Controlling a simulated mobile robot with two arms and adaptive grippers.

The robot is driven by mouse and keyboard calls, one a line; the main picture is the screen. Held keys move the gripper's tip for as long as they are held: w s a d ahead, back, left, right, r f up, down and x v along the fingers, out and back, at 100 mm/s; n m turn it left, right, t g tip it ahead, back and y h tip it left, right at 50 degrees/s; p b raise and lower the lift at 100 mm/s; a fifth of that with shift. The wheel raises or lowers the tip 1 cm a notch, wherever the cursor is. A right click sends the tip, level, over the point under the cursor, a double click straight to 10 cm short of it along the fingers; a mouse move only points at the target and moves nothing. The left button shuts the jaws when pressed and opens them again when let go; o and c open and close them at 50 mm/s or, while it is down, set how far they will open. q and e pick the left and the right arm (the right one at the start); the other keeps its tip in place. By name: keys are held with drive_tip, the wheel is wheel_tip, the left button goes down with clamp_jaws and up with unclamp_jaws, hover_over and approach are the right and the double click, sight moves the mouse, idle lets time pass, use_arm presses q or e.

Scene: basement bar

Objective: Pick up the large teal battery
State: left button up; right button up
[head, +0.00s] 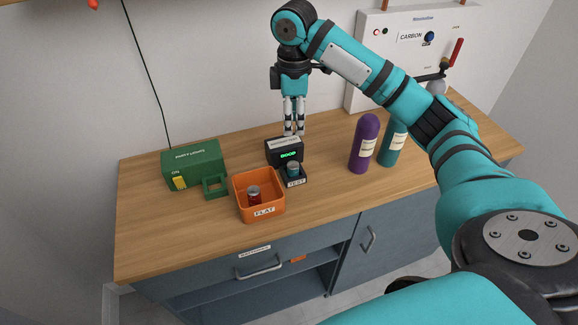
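A short teal battery (293,167) stands upright in the black tester's front cradle, labelled TEST. The tester (284,147) behind it has a lit screen with green letters that seem to read GOOD. My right gripper (294,133) points straight down above and behind the tester. Its two fingers show a narrow gap with nothing between them, and they are apart from the battery. A red battery (254,192) stands in the orange tray (237,183) labelled FLAT. My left gripper is not in view.
On the wooden counter (320,215), a green box (195,160) with a small green holder (215,187) stands left. A purple bottle (364,145) and a teal bottle (391,145) stand right, under my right arm. A white wall panel (385,30) is behind. The counter's front middle is clear.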

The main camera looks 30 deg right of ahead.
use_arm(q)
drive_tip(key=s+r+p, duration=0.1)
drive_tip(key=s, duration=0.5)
use_arm(e)
hover_over(293, 164)
drive_tip(key=f, duration=0.6)
drive_tip(key=shift+s+a, duration=0.1)
drive_tip(key=shift+s, duration=0.15)
drive_tip(key=f, duration=0.3)
drive_tip(key=shift+w+p, duration=0.25)
drive_tip(key=shift+p, duration=0.15)
drive_tip(key=shift+s+f, duration=0.1)
drive_tip(key=shift+f, duration=0.7)
wheel_tip(293, 164, down, 4)
drive_tip(key=shift+f+p, duration=0.25)
drive_tip(key=shift+p, duration=0.8)
drive_tip(key=shift+f, duration=0.2)
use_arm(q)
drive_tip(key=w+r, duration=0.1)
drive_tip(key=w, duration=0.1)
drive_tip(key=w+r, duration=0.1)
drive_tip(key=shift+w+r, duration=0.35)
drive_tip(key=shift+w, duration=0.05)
use_arm(e)
clamp_jaws()
